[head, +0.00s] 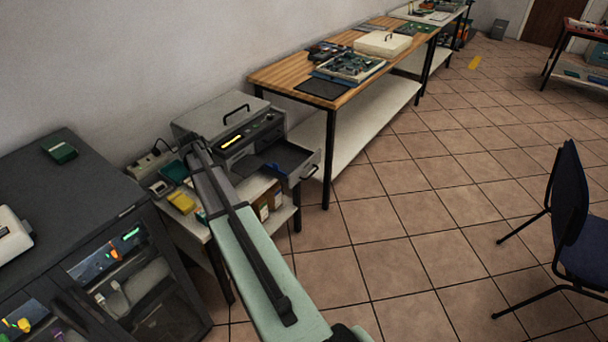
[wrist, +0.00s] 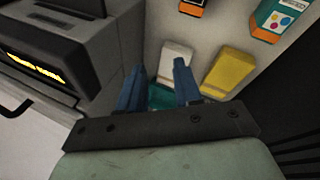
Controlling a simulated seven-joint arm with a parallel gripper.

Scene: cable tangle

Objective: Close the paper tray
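The grey printer (head: 235,125) stands on a low white table against the wall. Its paper tray (head: 285,158) is pulled out to the right, with a dark inside and a dark handle (head: 311,171) on its front panel. In the wrist view the printer (wrist: 50,60) is at the upper left, with a yellow-lit display. My gripper (wrist: 159,72) is open, its two blue fingers apart, over small items beside the printer. I see nothing held between them. In the head view my arm hides the gripper and part of the printer's left side.
A white box (wrist: 175,58), a yellow box (wrist: 228,72) and a teal item (wrist: 160,98) lie near my fingers. A dark cabinet (head: 90,190) stands left of the printer. A wooden bench (head: 290,82) is beyond it. The tiled floor (head: 400,220) right of the tray is clear up to a chair (head: 575,215).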

